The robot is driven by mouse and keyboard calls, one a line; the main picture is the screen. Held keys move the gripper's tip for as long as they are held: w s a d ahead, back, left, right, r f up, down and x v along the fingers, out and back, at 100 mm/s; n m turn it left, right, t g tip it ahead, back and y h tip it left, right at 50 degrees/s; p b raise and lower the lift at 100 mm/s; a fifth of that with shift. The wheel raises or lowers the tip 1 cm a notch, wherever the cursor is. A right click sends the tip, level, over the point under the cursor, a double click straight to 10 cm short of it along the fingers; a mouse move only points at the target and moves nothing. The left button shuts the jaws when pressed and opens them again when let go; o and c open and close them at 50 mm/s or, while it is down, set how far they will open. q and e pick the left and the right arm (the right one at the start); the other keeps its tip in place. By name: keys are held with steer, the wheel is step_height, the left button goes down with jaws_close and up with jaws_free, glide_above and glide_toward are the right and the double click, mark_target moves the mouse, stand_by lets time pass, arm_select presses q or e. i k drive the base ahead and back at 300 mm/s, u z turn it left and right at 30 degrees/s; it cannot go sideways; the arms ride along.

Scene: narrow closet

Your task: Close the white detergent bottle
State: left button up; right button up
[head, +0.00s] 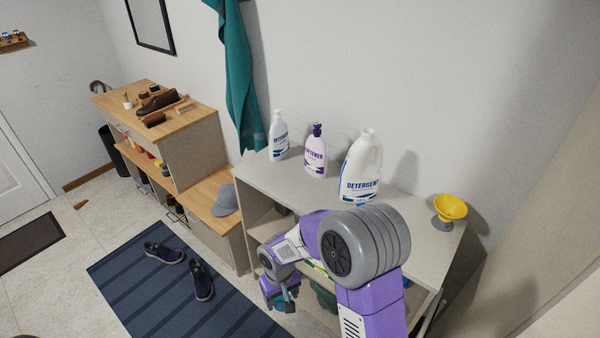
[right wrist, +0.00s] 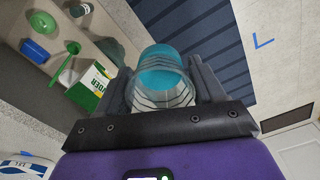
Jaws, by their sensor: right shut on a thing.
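The large white detergent bottle (head: 361,168) stands upright on the grey shelf top, with its handle at the right. Its neck looks bare, with no cap visible on it. Part of a white bottle with a blue label (right wrist: 24,166) shows at the lower left of the right wrist view. My right gripper (head: 281,296) is low in front of the shelf, apart from the bottle. It is shut on a round teal, cup-like cap (right wrist: 164,62) with a clear ribbed wall, held between both fingers. My left gripper is not in view.
A smaller white pump bottle (head: 279,137) and a purple-topped softener bottle (head: 316,152) stand left of the detergent. A green-and-white powder box (right wrist: 92,84) is on a lower shelf. Shoes (head: 164,252) lie on the striped rug (head: 140,285).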

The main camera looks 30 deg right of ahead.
mark_target(359, 181)
steer(key=u, duration=0.6)
steer(key=i, duration=0.9)
steer(key=z, duration=2.05)
